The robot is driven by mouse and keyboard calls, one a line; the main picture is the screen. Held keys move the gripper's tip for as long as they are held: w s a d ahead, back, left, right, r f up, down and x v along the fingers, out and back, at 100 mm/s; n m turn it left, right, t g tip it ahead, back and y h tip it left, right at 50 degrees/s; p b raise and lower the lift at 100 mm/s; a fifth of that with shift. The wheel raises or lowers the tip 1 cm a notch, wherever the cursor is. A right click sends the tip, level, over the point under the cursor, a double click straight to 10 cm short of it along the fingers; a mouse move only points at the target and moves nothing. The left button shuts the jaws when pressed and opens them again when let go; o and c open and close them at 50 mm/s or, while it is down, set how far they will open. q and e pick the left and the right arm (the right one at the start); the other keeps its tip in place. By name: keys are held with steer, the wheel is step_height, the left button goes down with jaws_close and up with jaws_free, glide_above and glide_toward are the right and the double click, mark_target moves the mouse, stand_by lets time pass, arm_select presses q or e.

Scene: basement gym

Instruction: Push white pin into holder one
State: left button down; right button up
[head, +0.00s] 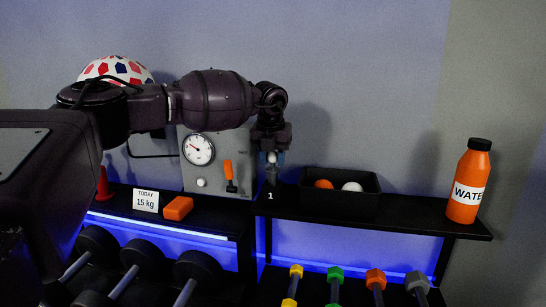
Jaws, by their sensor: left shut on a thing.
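My left gripper (271,148) points down above the shelf edge, just above the label "1". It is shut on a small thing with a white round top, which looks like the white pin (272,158). A slim grey upright piece (272,176) stands right below the fingers, behind the "1" label; it seems to be holder one. The pin's lower part is hidden or too small to tell, so I cannot tell how deep it sits. My right gripper is out of view.
A black tray (340,205) with an orange and a white ball stands just right of the gripper. A grey gauge panel (218,155) with an orange lever is left. An orange water bottle (469,182) stands at the shelf's right end. Dumbbells (197,270) lie below.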

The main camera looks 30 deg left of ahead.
arm_select(q)
steer(key=c, duration=0.7)
jaws_free()
steer(key=shift+o, duration=0.2)
steer(key=v, duration=1)
steer(key=shift+r, duration=0.4)
steer(key=shift+s, duration=0.15)
